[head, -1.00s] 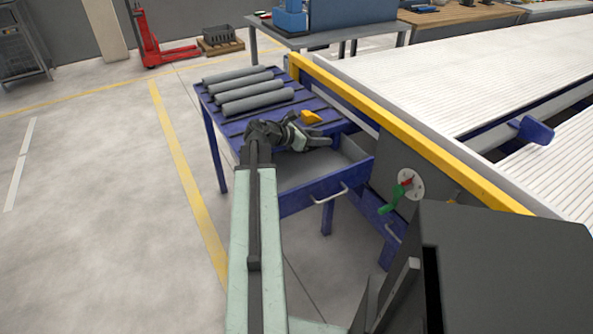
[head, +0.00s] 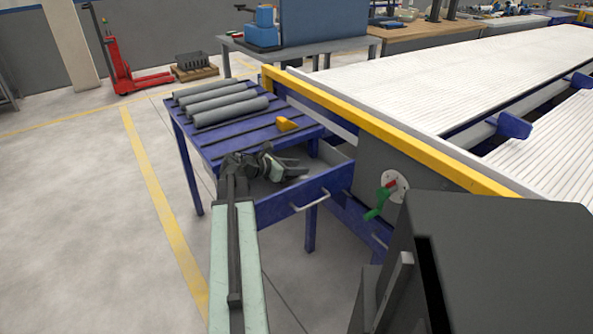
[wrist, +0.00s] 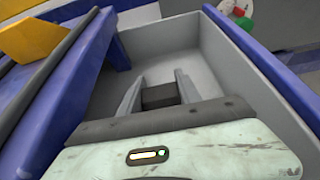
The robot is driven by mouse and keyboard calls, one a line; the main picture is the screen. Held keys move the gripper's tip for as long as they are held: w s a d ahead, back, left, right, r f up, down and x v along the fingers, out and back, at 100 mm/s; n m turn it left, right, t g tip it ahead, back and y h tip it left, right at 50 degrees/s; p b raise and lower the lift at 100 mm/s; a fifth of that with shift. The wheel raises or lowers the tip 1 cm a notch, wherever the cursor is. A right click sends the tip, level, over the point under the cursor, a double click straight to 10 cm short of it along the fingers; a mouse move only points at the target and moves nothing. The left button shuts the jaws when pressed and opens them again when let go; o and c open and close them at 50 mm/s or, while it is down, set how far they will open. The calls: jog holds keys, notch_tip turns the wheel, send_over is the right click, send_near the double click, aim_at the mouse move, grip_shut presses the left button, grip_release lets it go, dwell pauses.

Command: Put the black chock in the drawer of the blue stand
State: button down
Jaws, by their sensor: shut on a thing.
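The blue stand (head: 228,147) has its drawer (head: 325,179) pulled out, with a silver handle on the front; its grey inside fills much of the wrist view (wrist: 205,60). My gripper (head: 297,172) is over the open drawer. In the wrist view my two fingers (wrist: 160,88) are shut on the black chock (wrist: 160,95), a dark block between them, with the drawer's walls on both sides. I cannot tell whether the chock touches the drawer floor. In the head view the chock is hidden by my gripper.
Several grey pipes (head: 228,105) lie on the stand's top, with a yellow chock (head: 287,124) near its right side. Floor is free at left.

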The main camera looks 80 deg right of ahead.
jog(key=shift+f+b, duration=0.5)
jog(key=shift+b, duration=0.05)
jog(key=shift+f, duration=0.1)
jog(key=c, duration=0.8)
grip_release()
jog(key=shift+c, duration=0.2)
